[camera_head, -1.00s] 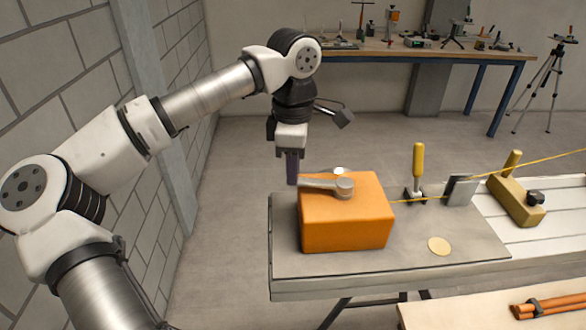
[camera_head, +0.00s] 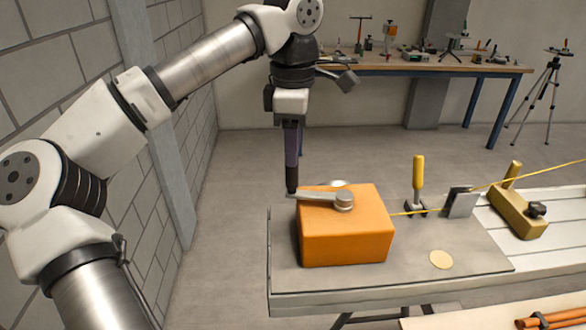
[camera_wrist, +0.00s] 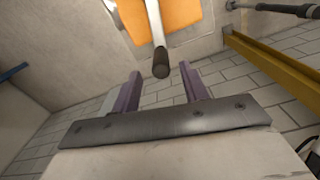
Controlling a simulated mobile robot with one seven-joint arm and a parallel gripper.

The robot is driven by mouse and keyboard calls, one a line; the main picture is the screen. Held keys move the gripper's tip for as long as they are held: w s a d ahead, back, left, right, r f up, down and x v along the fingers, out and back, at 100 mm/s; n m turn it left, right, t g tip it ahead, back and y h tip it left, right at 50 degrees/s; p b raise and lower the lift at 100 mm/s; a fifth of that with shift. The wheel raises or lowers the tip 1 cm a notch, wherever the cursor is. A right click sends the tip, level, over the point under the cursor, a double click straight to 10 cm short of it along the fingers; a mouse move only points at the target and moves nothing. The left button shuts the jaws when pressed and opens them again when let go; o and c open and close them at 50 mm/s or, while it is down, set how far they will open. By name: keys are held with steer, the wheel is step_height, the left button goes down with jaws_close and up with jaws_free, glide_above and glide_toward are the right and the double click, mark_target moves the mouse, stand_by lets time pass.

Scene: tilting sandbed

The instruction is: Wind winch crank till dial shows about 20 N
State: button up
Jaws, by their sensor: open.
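The winch is an orange box (camera_head: 345,240) on a grey plate. A grey crank arm (camera_head: 322,196) lies across its top from a round hub, pointing left. A dark upright handle (camera_head: 292,180) stands at the arm's outer end; it also shows in the wrist view (camera_wrist: 161,64). My gripper (camera_head: 292,158) points down over the handle. In the wrist view my open gripper (camera_wrist: 160,80) has its purple fingers either side of the handle's line, with the handle's end just beyond the tips. A pale round face (camera_head: 338,184) is partly hidden behind the crank; no reading is legible.
A yellow line (camera_head: 440,208) runs right from the winch. A yellow-handled tool (camera_head: 418,178), a metal bracket (camera_head: 462,203) and a tan block (camera_head: 515,212) stand to the right. A plain cream disc (camera_head: 441,260) lies on the plate. A wall is at left.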

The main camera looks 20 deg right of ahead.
step_height(320, 180, up, 6)
steer(key=shift+r, duration=0.1)
stand_by(0.4)
